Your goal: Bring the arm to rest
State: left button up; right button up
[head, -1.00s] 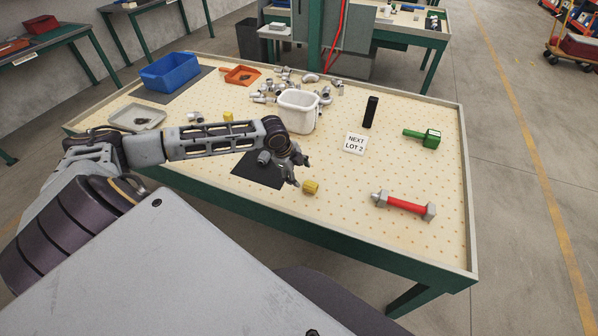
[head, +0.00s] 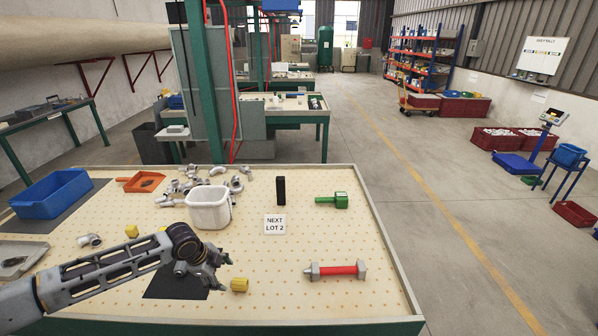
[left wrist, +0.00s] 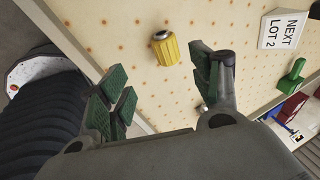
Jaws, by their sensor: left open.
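My left arm reaches in from the left in the head view, over the pegboard table (head: 300,300). My left gripper (head: 222,274) is above a dark mat (head: 165,287) near the front of the table. Its fingers are spread apart and nothing is between them. A yellow part (head: 239,285) lies on the table just right of the fingers. In the left wrist view the open fingers (left wrist: 160,92) show green pads, and the yellow part (left wrist: 165,48) lies beyond them, apart from them. My right gripper is not in view.
A white bin (head: 209,212) stands among several grey metal fittings (head: 185,188). A blue bin (head: 48,200) and an orange tray (head: 140,183) are at left. A black block (head: 281,190), a "NEXT LOT 2" sign (head: 275,224), a green tool (head: 333,200) and a red-handled gauge (head: 337,270) are at right.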

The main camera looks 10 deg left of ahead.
pick_arm(q)
jog(key=s+d+f+n+h, duration=0.1)
jog(key=s+d+n, duration=0.2)
jog(key=s+d, duration=0.5)
jog(key=s+d+f+n, duration=0.1)
jog(key=s+d+n, duration=0.3)
jog(key=d, duration=0.8)
jog(key=s+a+r+n+y, duration=0.1)
jog(key=s+a+n+y, duration=0.1)
jog(key=s+a+n, duration=0.45)
jog(key=s+d+f+g, duration=0.1)
jog(key=s+f, duration=0.2)
jog(key=f, duration=3)
jog(key=s+a+f, duration=0.2)
jog(key=s+f, duration=0.8)
jog(key=s, duration=0.1)
jog(key=s+a+f+g, duration=0.1)
jog(key=s+a+f, duration=0.1)
jog(key=s+f, duration=0.7)
jog(key=shift+s+f+n+g+y, duration=0.3)
jog(key=shift+s+f+n, duration=0.05)
jog(key=shift+s, duration=0.9)
